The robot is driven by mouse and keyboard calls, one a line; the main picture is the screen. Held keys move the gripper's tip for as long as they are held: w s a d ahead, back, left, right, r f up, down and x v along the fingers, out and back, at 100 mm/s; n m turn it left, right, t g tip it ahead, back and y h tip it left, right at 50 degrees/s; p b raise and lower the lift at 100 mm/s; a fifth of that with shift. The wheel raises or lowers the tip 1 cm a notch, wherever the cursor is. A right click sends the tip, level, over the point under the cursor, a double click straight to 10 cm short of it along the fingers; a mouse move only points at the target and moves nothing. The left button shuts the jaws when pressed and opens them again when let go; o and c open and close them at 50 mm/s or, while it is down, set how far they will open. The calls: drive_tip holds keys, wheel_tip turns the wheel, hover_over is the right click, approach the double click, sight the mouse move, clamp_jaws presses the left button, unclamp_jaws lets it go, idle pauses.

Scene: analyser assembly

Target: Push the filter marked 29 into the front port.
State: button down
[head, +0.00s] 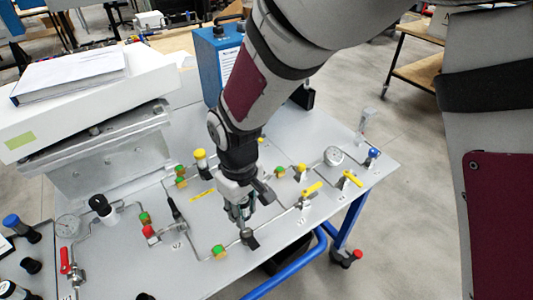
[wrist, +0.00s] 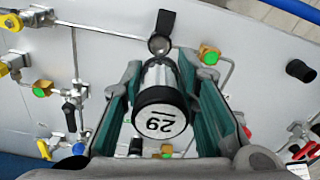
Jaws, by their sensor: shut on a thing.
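The filter marked 29 (wrist: 160,121) is a metal cylinder with a black-rimmed white end face, number toward the wrist camera. My gripper (wrist: 160,64) is shut on it, with a green-lined finger on each side. In the head view my gripper (head: 240,207) points down over the front part of the panel and mostly hides the filter. A dark fitting with a round end (wrist: 160,44) lies just beyond the filter's far end; it also shows below my gripper in the head view (head: 250,239). I cannot tell whether the filter touches it or which opening is the front port.
Thin pipes and green-faced brass fittings (head: 219,251) surround my gripper on the grey panel (head: 185,268). A blue box (head: 215,55) and a white case (head: 95,102) stand behind.

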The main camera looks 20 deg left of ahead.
drive_tip(key=shift+f+b, duration=1.5)
drive_tip(key=shift+f, duration=1.05)
drive_tip(key=shift+f+b, duration=0.3)
drive_tip(key=shift+f, duration=0.85)
idle(0.5)
drive_tip(key=c, duration=1.2)
unclamp_jaws()
drive_tip(key=shift+r, duration=0.1)
